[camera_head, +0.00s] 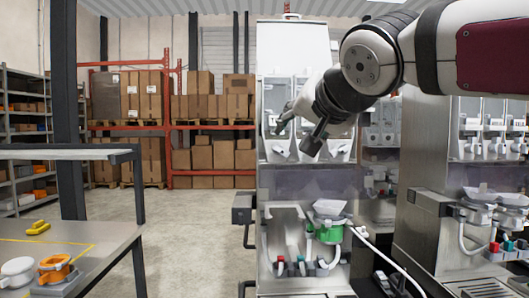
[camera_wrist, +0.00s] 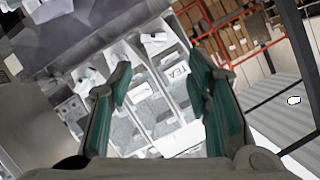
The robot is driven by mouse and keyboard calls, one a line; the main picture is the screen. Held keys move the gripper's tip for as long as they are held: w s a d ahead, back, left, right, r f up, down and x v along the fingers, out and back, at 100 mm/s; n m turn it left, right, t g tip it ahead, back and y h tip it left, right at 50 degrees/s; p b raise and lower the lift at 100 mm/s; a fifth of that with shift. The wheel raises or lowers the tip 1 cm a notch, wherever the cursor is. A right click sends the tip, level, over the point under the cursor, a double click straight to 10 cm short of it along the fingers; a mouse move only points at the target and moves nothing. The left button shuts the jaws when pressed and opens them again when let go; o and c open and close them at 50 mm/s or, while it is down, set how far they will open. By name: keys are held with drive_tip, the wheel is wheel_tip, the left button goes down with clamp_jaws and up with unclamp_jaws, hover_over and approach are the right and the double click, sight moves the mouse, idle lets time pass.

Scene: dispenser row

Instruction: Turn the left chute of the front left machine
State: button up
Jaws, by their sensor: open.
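The front left machine (camera_head: 290,45) is a tall pale cabinet in the middle of the head view. Its upper bay holds clear canisters with white chutes at their lower ends. In the wrist view the canisters appear tilted between and beyond the green-padded fingers (camera_wrist: 160,68). One canister carries a TEA label (camera_wrist: 180,72). Whether a finger touches a chute cannot be told.
A lower bay holds a green-rimmed funnel (camera_head: 329,232) and small red and green taps. More machines stand to the right (camera_head: 470,150). A table (camera_head: 75,250) with an orange part (camera_head: 55,267) is at left. Racks of boxes (camera_head: 210,130) stand behind. The floor at left is clear.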

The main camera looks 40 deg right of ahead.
sight(280, 148)
drive_tip(key=x, duration=1.2)
drive_tip(key=shift+w+d+f, duration=0.1)
drive_tip(key=shift+w+f, duration=0.05)
drive_tip(key=shift+f, duration=0.05)
clamp_jaws()
